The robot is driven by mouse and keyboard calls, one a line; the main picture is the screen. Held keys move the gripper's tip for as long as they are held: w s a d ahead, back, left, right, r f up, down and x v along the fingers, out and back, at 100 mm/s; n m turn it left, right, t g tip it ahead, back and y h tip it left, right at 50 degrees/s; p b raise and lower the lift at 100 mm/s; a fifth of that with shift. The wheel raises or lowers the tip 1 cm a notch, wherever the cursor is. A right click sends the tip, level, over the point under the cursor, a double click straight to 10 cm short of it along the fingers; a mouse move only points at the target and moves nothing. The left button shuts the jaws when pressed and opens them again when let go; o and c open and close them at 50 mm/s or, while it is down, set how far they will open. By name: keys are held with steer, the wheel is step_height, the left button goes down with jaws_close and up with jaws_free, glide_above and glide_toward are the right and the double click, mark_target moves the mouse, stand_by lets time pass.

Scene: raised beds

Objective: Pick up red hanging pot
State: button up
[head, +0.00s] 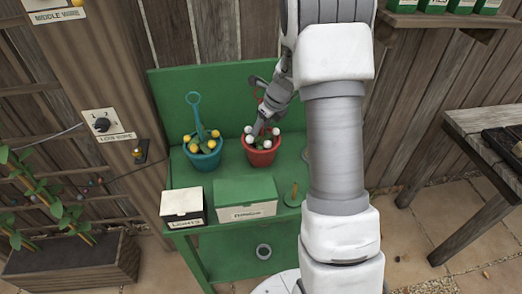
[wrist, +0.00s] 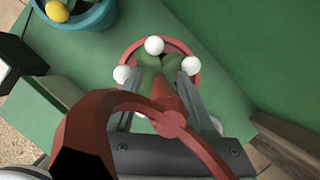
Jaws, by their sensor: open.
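The red hanging pot (head: 262,158) stands upright on the green bench, with white balls around its rim and green leaves inside. In the wrist view the pot (wrist: 196,68) is below my gripper, seen from above. Its red hanger (wrist: 172,122) rises toward the camera, with a large hook close to the lens. My gripper (wrist: 162,88) is open, with one finger on each side of the hanger stem. In the head view my gripper (head: 264,122) is just above the pot and hides part of the hanger. I cannot tell whether a finger touches the stem.
A blue hanging pot (head: 204,160) with yellow balls stands to the left. A white box (head: 182,206) and a green-lidded box (head: 245,199) are in front on the green bench (head: 180,172). The bench's back panel (head: 190,75) rises close behind.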

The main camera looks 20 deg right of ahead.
steer(key=shift+f, duration=0.2)
jaws_close()
steer(key=shift+r, duration=0.1)
stand_by(1.2)
